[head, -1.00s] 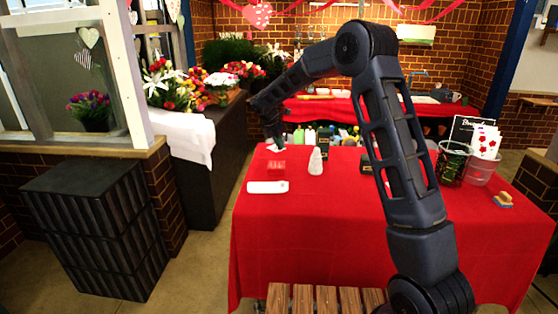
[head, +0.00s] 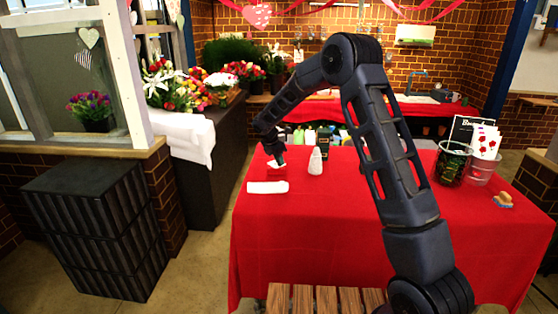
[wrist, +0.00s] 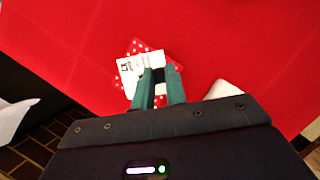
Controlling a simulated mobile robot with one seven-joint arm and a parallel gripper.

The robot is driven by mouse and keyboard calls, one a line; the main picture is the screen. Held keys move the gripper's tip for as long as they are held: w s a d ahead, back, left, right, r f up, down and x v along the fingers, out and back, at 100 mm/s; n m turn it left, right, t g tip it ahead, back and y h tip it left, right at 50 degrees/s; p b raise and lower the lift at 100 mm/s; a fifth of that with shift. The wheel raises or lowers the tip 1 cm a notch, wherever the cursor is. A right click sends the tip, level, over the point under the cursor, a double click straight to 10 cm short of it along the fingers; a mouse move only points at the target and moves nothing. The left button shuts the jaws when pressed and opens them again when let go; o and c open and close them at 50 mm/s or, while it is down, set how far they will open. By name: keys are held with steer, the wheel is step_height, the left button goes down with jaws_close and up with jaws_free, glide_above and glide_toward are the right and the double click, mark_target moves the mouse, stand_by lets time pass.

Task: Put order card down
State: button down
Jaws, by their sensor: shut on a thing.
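A white order card with dark print (wrist: 130,72) is at my gripper's fingertips (wrist: 160,74) in the wrist view. My gripper is shut on the card, which juts out to the left of the fingers. A red piece with white dots (wrist: 137,47) shows behind and around the card. In the head view my gripper (head: 279,160) points down at the table's far left, with the card (head: 275,165) small and pale below it. I cannot tell whether the card touches the red dotted piece.
A white flat strip (head: 267,187) lies nearer on the red-clothed table (head: 340,240), and a pale cone-shaped thing (head: 315,162) stands to the right. A dark bucket (head: 451,165) and a clear container with cards (head: 482,165) stand far right. The table's middle is clear.

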steer(key=shift+f, duration=0.1)
steer(key=c, duration=1.4)
jaws_free()
steer(key=shift+c, duration=0.2)
steer(key=v, duration=1.2)
